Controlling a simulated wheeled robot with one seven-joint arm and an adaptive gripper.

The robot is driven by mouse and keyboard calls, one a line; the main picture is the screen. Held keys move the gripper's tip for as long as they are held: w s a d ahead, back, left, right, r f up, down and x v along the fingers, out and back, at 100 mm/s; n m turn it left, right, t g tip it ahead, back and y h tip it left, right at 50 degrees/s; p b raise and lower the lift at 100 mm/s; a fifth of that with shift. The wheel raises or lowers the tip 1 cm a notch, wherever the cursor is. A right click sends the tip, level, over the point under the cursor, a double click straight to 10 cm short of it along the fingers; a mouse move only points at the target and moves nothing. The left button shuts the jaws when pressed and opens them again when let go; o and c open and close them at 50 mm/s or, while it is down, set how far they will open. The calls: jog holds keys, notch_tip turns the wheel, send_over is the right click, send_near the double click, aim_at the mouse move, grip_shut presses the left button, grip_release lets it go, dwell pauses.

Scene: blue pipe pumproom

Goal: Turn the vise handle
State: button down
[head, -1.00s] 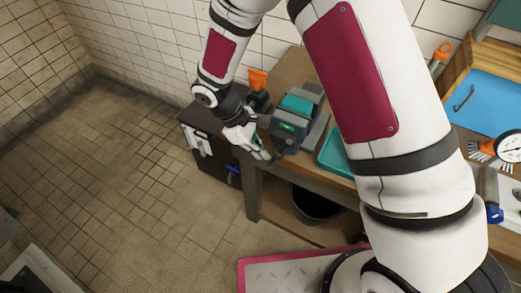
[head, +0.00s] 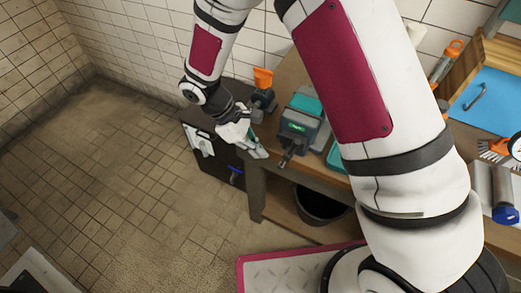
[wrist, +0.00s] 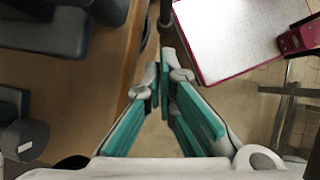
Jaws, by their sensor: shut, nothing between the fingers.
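My gripper (head: 262,153) is just left of the vise, at the bench's left front corner, apart from the handle. In the wrist view my gripper's teal-padded fingers (wrist: 168,68) are together and empty. Dark grey metal parts, probably of the vise, show at the upper left there. A thin dark bar (wrist: 146,30) passes near the fingertips; I cannot tell whether it is the handle.
An orange-topped tool (head: 263,78) stands on the bench behind my gripper. A dark cabinet (head: 215,165) is left of the bench, and a black bucket (head: 318,205) sits beneath it. A pink-edged plate (head: 290,272) lies on the floor.

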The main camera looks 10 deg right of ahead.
jog(key=b+v, duration=0.2)
jog(key=v, duration=0.8)
jog(key=shift+a+r, duration=0.1)
jog(key=shift+r, duration=0.05)
jog(key=s+d+r+m+t+y, duration=0.1)
jog(key=s+d+r+m+y, duration=0.15)
jog(key=d+r, duration=0.4)
jog(key=s+d+r+m+t+y, duration=0.1)
jog(key=d+r+m, duration=0.35)
jog(key=r, duration=0.35)
jog(key=s+d+r+m+t+y, duration=0.2)
jog(key=s+d+r+m+t, duration=0.3)
jog(key=s+d, duration=0.3)
jog(key=shift+s+d+r+m, duration=0.4)
jog(key=shift+s+r+m, duration=0.2)
jog(key=shift+s, duration=1.45)
